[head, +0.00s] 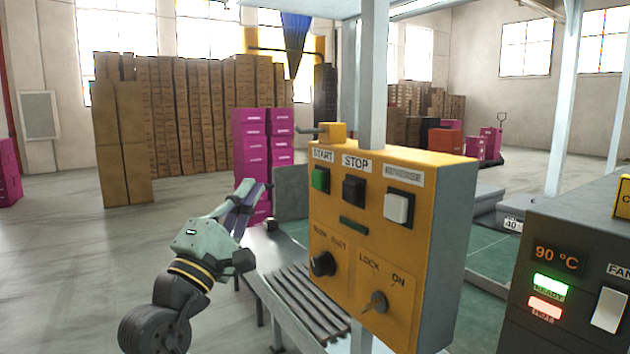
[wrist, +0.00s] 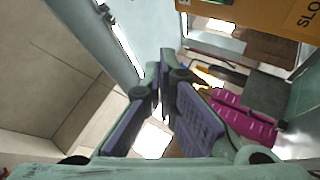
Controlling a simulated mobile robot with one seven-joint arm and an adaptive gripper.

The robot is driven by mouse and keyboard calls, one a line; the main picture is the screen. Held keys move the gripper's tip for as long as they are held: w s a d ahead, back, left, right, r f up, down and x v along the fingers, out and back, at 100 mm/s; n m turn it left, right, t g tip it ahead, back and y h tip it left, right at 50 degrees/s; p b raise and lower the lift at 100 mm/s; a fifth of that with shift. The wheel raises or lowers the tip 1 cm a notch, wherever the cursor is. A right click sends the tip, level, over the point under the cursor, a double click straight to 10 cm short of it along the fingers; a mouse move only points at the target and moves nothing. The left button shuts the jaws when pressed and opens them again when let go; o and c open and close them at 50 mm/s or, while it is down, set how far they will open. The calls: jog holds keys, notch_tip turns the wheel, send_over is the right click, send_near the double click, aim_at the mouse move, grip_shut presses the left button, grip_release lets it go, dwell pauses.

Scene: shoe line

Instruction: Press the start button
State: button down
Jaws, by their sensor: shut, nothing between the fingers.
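The yellow control box (head: 420,172) stands right of the middle in the head view, mounted on a grey post. Its green start button (head: 320,180) is at the upper left of the front, under a START label. The black stop button (head: 353,191) and a white button (head: 398,207) sit to its right. My gripper (head: 262,190) is left of the box, apart from the start button, with its fingers pointing up and to the right. In the wrist view the fingers (wrist: 166,80) are closed together and empty. A corner of the box (wrist: 270,15) shows there at the top right; the start button does not.
A roller conveyor (head: 300,298) runs below and behind the box. A dark panel (head: 560,270) with a 90 °C display stands at the right. Pink boxes (head: 250,140) and stacked brown cartons (head: 190,110) are behind.

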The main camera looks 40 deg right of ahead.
aim_at(319, 180)
jog(key=s+d, duration=0.2)
jog(key=d, duration=0.6)
jog(key=shift+d, duration=0.15)
dwell(1.3)
jog(key=shift+s+d+p, duration=0.1)
jog(key=shift+d+p, duration=0.2)
jog(key=shift+d, duration=0.1)
